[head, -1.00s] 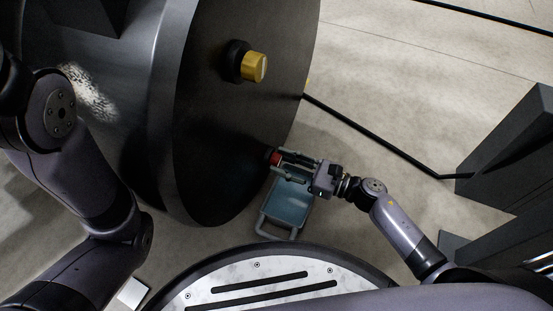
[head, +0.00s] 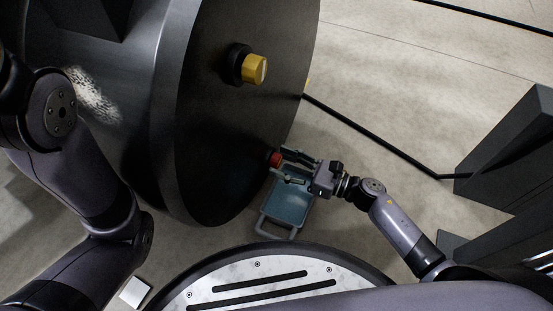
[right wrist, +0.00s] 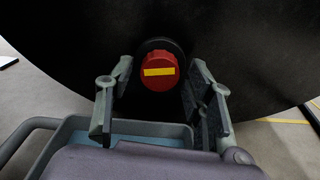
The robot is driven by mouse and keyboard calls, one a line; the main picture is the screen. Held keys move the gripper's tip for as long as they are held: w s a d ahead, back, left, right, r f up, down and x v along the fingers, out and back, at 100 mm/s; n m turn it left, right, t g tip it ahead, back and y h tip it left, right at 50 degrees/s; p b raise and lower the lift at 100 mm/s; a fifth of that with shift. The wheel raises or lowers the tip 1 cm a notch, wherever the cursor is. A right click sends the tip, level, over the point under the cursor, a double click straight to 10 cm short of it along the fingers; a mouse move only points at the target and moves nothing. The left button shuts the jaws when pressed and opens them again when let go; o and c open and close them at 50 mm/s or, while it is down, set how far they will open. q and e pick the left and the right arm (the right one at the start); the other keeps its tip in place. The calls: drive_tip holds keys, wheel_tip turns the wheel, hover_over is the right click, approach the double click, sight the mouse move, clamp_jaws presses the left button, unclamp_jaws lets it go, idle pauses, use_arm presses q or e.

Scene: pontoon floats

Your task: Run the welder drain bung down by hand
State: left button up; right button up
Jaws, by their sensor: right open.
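The drain bung is a red round cap (head: 275,158) low on the dark end face of the big drum (head: 235,130). In the right wrist view the bung (right wrist: 158,72) carries a level yellow bar and sits in a black collar (right wrist: 160,45). My right gripper (head: 284,167) is open at the bung. In the right wrist view its two fingers (right wrist: 154,105) stand apart, left and right of the bung, with visible gaps to it. How far the fingertips reach along the bung is hard to tell. My left gripper is out of view.
A yellow cap (head: 254,69) on a black collar sits higher on the drum face. A blue-grey tray with a handle (head: 288,205) lies on the floor below my right gripper. A black bar (head: 370,135) runs to a dark block (head: 510,150) at the right.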

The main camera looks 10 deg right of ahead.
drive_tip(key=v, duration=0.6)
idle(0.3)
drive_tip(key=shift+s, duration=0.1)
drive_tip(key=v, duration=1.2)
idle(0.5)
